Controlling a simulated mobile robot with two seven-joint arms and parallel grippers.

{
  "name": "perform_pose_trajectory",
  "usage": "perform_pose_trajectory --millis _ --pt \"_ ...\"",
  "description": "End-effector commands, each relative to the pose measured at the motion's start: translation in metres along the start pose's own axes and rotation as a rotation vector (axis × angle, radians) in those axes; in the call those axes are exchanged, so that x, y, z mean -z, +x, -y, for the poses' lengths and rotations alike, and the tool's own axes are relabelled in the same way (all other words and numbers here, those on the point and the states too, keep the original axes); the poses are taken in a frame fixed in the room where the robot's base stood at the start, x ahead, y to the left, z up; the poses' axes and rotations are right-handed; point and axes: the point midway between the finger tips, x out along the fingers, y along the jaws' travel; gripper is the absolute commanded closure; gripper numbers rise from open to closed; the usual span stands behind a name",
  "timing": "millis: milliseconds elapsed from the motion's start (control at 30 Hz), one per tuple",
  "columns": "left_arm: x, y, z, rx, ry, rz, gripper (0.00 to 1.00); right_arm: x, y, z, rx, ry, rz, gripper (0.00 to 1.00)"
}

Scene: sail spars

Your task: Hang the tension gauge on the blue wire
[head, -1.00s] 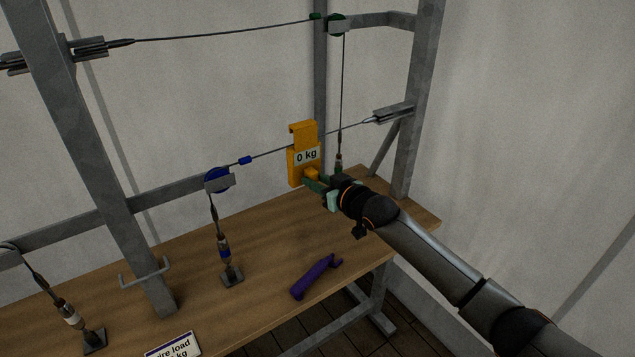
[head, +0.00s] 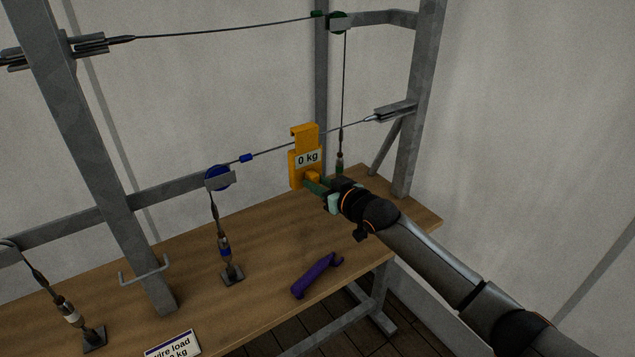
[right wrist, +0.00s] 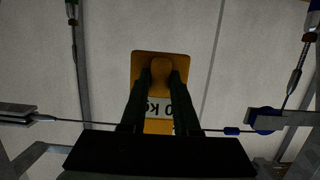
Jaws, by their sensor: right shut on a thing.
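The orange tension gauge (head: 298,170) reads "0 kg" and is upright, its hooked top above the blue wire's line. My right gripper (head: 314,182) is shut on its lower knob from the front right; the right wrist view also shows the gauge (right wrist: 141,67) between my fingers (right wrist: 160,78). The blue wire (head: 275,152) has a blue tag and slopes up rightward from the blue pulley (head: 217,178). The wire passes behind the gauge; I cannot tell whether the hook's lip is over it or touching it. My left gripper is out of view.
A purple tool (head: 317,275) lies near the table's (head: 265,250) front edge. A green-tagged wire (head: 230,33) runs above, with a vertical wire (head: 343,90) dropping from the green pulley (head: 338,22). Grey posts (head: 85,150) frame the rig. A load sign (head: 172,347) is at the bottom.

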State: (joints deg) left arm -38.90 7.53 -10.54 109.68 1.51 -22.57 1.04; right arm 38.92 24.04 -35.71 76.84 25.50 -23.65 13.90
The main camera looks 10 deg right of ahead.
Motion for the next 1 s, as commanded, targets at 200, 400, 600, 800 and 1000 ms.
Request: perform_pose_trajectory --millis 200,400,600,800,1000 --pt "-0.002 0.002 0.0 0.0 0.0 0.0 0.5 -0.002 0.001 0.0 0.001 0.0 -0.006 1.0" --pt "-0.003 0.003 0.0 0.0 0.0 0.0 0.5 -0.006 0.002 0.0 0.001 0.0 -0.006 1.0" --pt "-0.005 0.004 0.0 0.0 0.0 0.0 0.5 -0.01 0.003 0.0 0.0 0.0 -0.006 1.0" --pt "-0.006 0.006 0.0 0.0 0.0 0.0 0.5 -0.014 0.004 0.0 0.0 0.001 -0.005 1.0" --pt "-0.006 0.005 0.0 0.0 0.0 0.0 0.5 -0.014 0.004 0.0 0.0 0.0 -0.005 0.59"
